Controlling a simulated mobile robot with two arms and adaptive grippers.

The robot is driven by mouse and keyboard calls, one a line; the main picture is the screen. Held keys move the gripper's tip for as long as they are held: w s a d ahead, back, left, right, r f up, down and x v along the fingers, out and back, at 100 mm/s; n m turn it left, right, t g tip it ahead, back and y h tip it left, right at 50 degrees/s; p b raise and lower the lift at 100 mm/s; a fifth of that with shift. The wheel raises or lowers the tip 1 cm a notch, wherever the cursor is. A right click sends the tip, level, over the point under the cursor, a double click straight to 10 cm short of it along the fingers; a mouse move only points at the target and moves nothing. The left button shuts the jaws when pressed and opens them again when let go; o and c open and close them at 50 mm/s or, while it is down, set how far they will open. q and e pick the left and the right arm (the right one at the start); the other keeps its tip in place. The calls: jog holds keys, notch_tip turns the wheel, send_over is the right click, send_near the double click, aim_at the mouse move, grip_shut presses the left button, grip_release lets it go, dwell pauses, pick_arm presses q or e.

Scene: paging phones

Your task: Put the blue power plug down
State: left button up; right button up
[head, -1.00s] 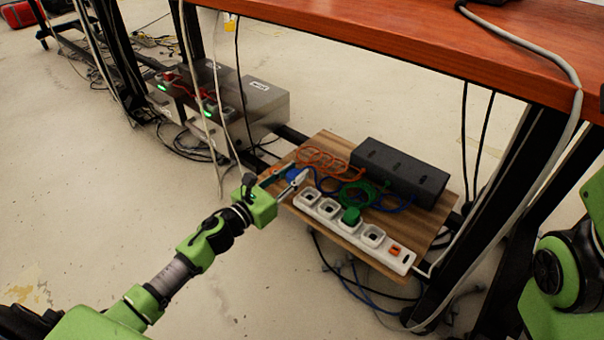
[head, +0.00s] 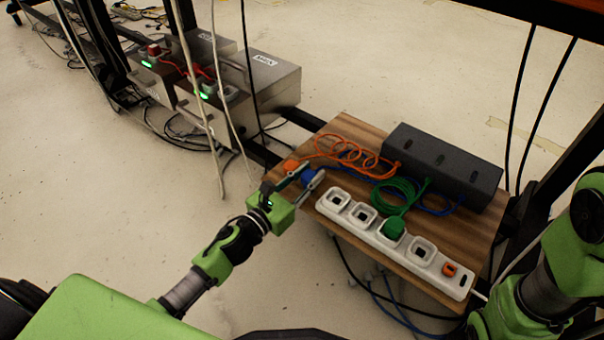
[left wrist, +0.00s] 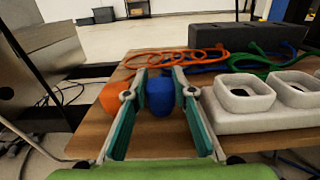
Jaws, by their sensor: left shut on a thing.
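The blue power plug (head: 309,178) is at the left front part of the wooden board (head: 357,127). My left gripper (head: 312,174) is shut on it, one finger on each side. The left wrist view shows the blue plug (left wrist: 160,95) between the teal fingers (left wrist: 160,80), just over or on the board; whether it touches the wood is hard to tell. Its blue cable runs back over the board. My right arm shows at the right edge of the head view, but its gripper is out of view.
A white power strip (head: 365,226) lies along the board's front, with a green plug (head: 393,229) in one socket. An orange plug (left wrist: 115,98) lies left of the blue one. A dark box (head: 442,166) stands behind. Metal boxes (head: 270,85) stand further left.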

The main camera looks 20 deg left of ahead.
pick_arm(q)
jog(key=shift+f, duration=0.1)
jog(key=shift+d, duration=0.1)
jog(key=shift+f, duration=0.15)
jog(key=o, duration=0.8)
jog(key=shift+o, duration=0.2)
jog(key=shift+r, duration=0.2)
